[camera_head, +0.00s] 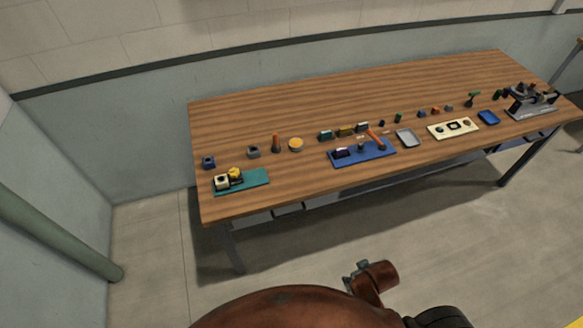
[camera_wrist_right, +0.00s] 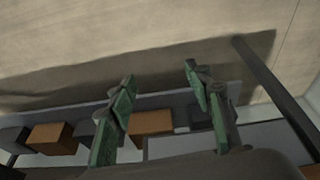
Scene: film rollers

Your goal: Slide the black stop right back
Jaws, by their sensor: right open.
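The black stop cannot be picked out with certainty at this size. A teal board (camera_head: 257,179) at the near left of the table carries a cream block (camera_head: 221,184), a yellow part (camera_head: 234,172) and a small dark piece beside them. A blue tray (camera_head: 372,155) near the table's middle also carries dark parts, including an upright dark post (camera_head: 361,147). My right gripper (camera_wrist_right: 160,78) is open and empty in the right wrist view, its two green fingers apart above the floor. It is away from the tabletop items. My left gripper is not in view.
The long wooden table (camera_head: 310,95) has several small blocks along its middle. A grey tray (camera_head: 407,138), a cream panel (camera_head: 453,128), a small blue tray (camera_head: 488,118) and a grey metal device (camera_head: 530,102) stand toward the right. The table's back strip is clear.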

